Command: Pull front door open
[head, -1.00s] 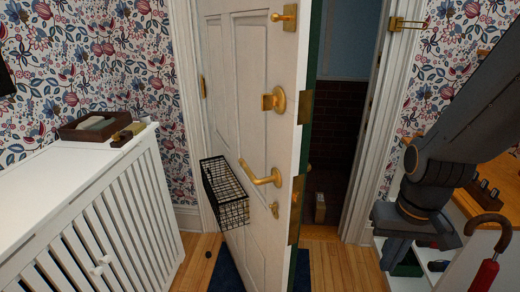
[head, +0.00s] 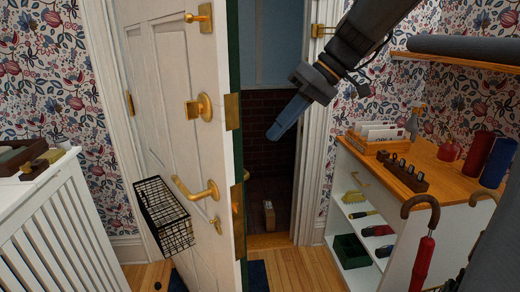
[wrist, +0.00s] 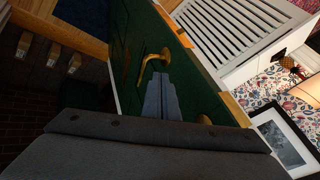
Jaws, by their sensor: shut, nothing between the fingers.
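The front door (head: 165,110) stands ajar, swung into the hall. Its white inner face has a brass lever handle (head: 195,189), a thumb-turn and a wire basket (head: 163,215). Its outer face is green (wrist: 205,90) and carries another brass handle (wrist: 150,62). My gripper (head: 273,134) is shut and empty, in front of the open gap to the right of the door's edge. In the wrist view my gripper's fingers (wrist: 158,84) point toward the green face, just below the outer handle in the picture. I cannot tell whether they touch it.
A white slatted cabinet (head: 50,225) stands at the left. At the right is a shelf unit with a wooden top (head: 424,172), bearing a letter box and bottles, with a red umbrella (head: 424,255) at its front. A small box (head: 268,215) stands beyond the doorway.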

